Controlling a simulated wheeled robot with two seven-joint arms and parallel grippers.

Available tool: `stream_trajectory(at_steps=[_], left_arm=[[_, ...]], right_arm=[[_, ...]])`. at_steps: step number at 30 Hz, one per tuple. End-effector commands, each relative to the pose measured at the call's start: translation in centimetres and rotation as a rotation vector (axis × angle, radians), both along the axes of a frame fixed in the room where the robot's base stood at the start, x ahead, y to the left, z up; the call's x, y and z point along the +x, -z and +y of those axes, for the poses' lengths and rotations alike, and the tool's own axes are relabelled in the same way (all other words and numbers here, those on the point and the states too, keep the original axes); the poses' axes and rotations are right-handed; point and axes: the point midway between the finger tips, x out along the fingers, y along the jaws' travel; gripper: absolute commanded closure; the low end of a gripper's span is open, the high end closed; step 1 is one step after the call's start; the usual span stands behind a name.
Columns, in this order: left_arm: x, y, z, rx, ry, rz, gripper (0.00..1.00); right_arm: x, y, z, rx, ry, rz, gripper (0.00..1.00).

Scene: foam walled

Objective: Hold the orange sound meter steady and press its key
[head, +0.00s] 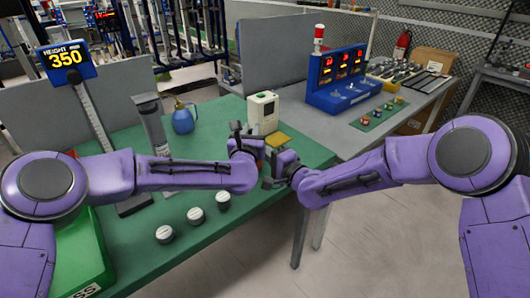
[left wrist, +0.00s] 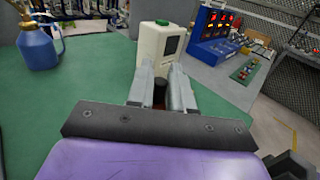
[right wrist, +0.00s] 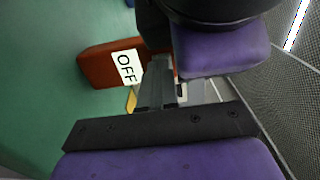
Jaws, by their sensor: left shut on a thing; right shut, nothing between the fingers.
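The orange sound meter (right wrist: 95,65) shows in the right wrist view as a rust-orange body with a white panel reading OFF (right wrist: 127,67). My left gripper (left wrist: 161,82) is shut on the meter, whose dark end shows between the fingers in the left wrist view. In the head view my left gripper (head: 256,140) is over the green table's right edge, and the arms hide most of the meter. My right gripper (right wrist: 161,72) is shut and empty, its tips close beside the OFF panel. I cannot tell whether they touch it. The key is not clearly visible.
A white container (head: 262,110) stands just behind the grippers, with a yellow pad (head: 278,139) near it. A blue jug (head: 183,118), a height gauge (head: 75,70) and several white-topped round pieces (head: 195,215) are on the green table (head: 250,200). A blue display unit (head: 340,80) stands beyond.

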Motion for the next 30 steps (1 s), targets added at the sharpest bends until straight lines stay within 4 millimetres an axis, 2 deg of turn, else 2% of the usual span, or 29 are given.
stream_trajectory(at_steps=[5, 16, 20, 30], left_arm=[[-0.1, 0.0, -0.1, 0.000, 0.003, 0.000, 1.00], [-0.2, 0.2, -0.4, 0.002, 0.010, 0.005, 1.00], [-0.2, 0.3, -0.3, 0.002, 0.008, 0.006, 1.00], [-0.1, 0.4, -0.2, 0.002, 0.005, 0.007, 1.00]], right_arm=[[1.4, 0.0, 1.0, 0.001, 0.001, -0.001, 1.00], [0.8, -0.1, 0.7, 0.002, -0.001, -0.001, 1.00], [-1.0, -0.1, -0.8, 0.002, 0.002, 0.002, 1.00], [-7.5, 0.0, -5.7, 0.002, 0.005, 0.003, 1.00]])
